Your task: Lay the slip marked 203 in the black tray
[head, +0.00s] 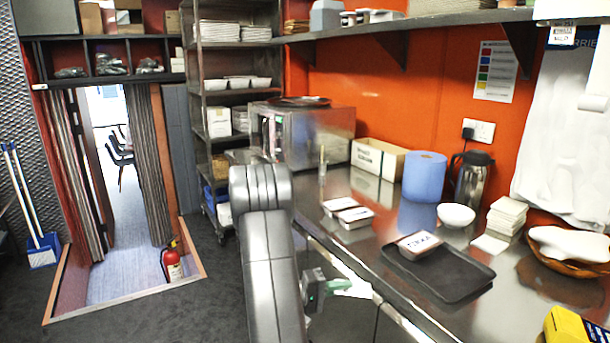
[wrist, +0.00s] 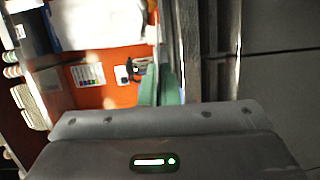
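The black tray (head: 450,284) lies on the steel counter at the right. A small white-topped block with dark lettering (head: 419,244) rests on its far left part; I cannot read the lettering surely. Two similar small white-topped blocks, one farther (head: 339,203) and one nearer (head: 355,217), lie on the counter to the left of the tray. I cannot make out a slip marked 203. My gripper (head: 352,288) is left of the tray, beside the counter's front edge. Its pale green fingers also show in the wrist view (wrist: 160,92). I see nothing held, and their gap is unclear.
A white bowl (head: 456,215), a stack of white squares (head: 507,214), a blue roll (head: 424,177), a steel flask (head: 473,180) and a wooden bowl (head: 570,262) stand behind the tray. A yellow object (head: 574,327) is at the near right. A shelf (head: 400,24) runs above.

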